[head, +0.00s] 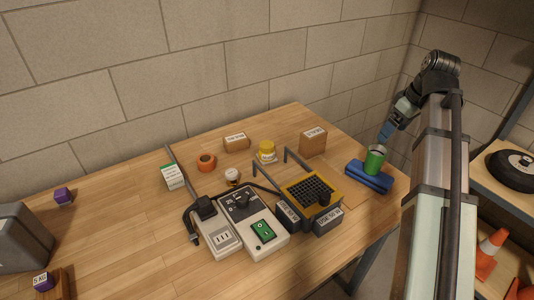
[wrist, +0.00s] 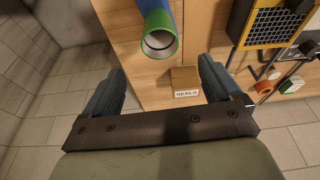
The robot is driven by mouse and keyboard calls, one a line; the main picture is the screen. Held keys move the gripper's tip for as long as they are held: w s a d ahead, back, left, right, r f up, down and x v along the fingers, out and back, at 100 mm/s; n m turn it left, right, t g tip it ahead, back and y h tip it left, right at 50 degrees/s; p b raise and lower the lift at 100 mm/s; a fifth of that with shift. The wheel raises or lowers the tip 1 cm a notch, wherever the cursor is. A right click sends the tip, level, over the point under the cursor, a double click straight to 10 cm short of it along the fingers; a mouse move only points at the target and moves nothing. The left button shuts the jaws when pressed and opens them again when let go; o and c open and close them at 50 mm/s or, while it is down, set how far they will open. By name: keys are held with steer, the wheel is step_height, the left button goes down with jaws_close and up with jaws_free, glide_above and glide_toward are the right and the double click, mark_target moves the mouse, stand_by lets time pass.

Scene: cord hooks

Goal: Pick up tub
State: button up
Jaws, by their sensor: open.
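A cardboard box (head: 313,141) is right of the tub, another box (head: 236,143) left. Upright hooks and a yellow-framed black grid (head: 311,189) are in front. Bench space left is clearer.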

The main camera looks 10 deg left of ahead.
steer(key=shift+a, duration=0.1)
steer(key=n+g+h, duration=0.2)
steer(key=n, duration=0.4)
glide_above(267, 144)
steer(key=shift+f, duration=2.65)
step_height(267, 144, down, 8)
steer(key=shift+w+a, duration=0.15)
steer(key=shift+s+f, duration=0.15)
steer(key=shift+f, duration=1.15)
steer(key=shift+s+f, duration=0.1)
steer(key=shift+f, duration=1.2)
steer(key=shift+c, duration=0.3)
steer(key=c, duration=1.1)
